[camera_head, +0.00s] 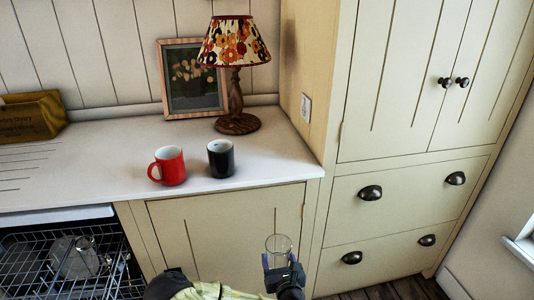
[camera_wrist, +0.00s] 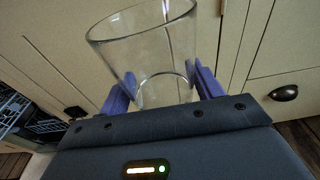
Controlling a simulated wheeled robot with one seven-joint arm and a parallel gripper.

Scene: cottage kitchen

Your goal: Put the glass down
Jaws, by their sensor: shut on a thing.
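A clear, empty glass (camera_head: 279,244) is held by my gripper (camera_head: 281,264) in front of the cream base cabinet, below the level of the countertop in the head view. In the wrist view the glass (camera_wrist: 145,50) stands between the two purple fingers of my gripper (camera_wrist: 162,92), one at each side. The gripper is shut on the lower part of the glass. The glass looks roughly upright in the head view. The white countertop (camera_head: 255,160) lies beyond and to the left of the gripper.
A red mug (camera_head: 171,166) and a black mug (camera_head: 221,159) stand near the counter's front edge. A lamp (camera_head: 236,100), a framed picture (camera_head: 194,80) and a wooden box (camera_head: 30,118) stand behind. An open dishwasher rack (camera_head: 45,272) is at lower left. A tall cupboard (camera_head: 405,110) bounds the counter's right.

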